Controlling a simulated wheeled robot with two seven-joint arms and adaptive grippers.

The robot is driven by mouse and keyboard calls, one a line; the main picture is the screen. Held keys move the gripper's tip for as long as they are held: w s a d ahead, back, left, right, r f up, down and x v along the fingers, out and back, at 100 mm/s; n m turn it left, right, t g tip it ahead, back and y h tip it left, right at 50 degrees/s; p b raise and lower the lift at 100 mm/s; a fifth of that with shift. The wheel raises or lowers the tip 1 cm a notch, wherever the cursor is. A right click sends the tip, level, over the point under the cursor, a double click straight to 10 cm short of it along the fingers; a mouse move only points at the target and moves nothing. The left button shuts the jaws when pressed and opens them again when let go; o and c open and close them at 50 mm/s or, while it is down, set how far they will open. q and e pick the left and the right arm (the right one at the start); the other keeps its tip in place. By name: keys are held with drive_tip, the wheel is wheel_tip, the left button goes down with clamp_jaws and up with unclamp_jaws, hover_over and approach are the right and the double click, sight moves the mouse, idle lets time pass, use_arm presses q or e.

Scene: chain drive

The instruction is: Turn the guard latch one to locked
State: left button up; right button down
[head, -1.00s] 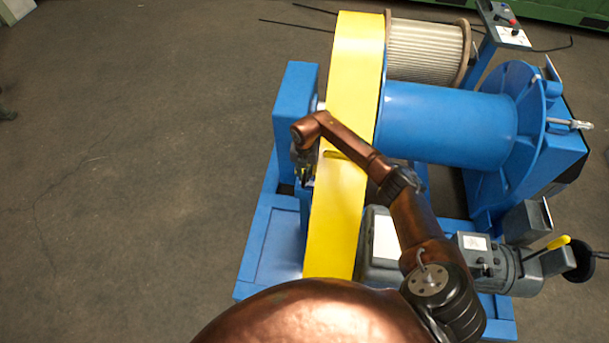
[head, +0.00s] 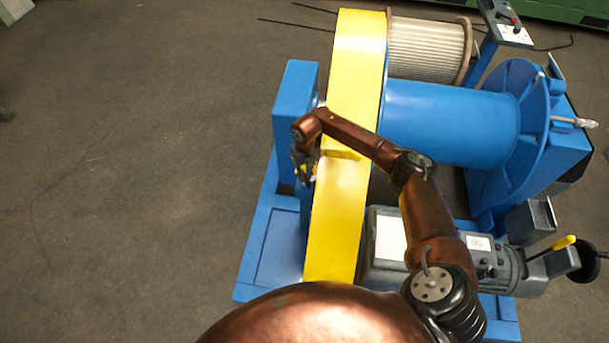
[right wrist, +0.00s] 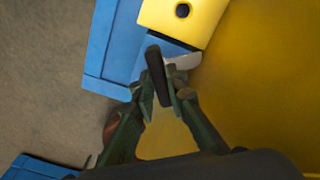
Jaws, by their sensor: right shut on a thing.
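The yellow chain guard (head: 335,235) runs over the blue machine frame, and its yellow side fills the right of the right wrist view (right wrist: 255,110). My right gripper (head: 304,172) is on the left side of the guard, with the forearm crossing over the top. In the right wrist view, my right gripper (right wrist: 161,98) is shut on a dark bar-like latch handle (right wrist: 156,68), which stands up between the fingertips next to a pale metal piece (right wrist: 184,62). I take this as guard latch one; its base is partly hidden. My left gripper is not in view.
A blue post (head: 295,115) stands close to the left of my gripper. A blue drum (head: 450,122) and a grey motor (head: 510,268) with a yellow-tipped lever lie to the right. The floor (head: 120,180) at left is clear.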

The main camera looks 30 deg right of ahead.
drive_tip(key=n+b, duration=0.1)
drive_tip(key=n, duration=0.4)
drive_tip(key=shift+f+n+b, duration=0.1)
drive_tip(key=shift+n+b, duration=0.2)
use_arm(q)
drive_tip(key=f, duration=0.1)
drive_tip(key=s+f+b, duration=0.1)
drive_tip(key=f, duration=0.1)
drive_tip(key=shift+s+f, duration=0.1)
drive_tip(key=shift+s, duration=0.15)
use_arm(e)
drive_tip(key=n, duration=0.5)
use_arm(q)
drive_tip(key=shift+b, duration=0.3)
use_arm(e)
drive_tip(key=c, duration=1.9)
unclamp_jaws()
drive_tip(key=shift+c, duration=0.2)
drive_tip(key=shift+r, duration=0.2)
wheel_tip(320, 180, up, 12)
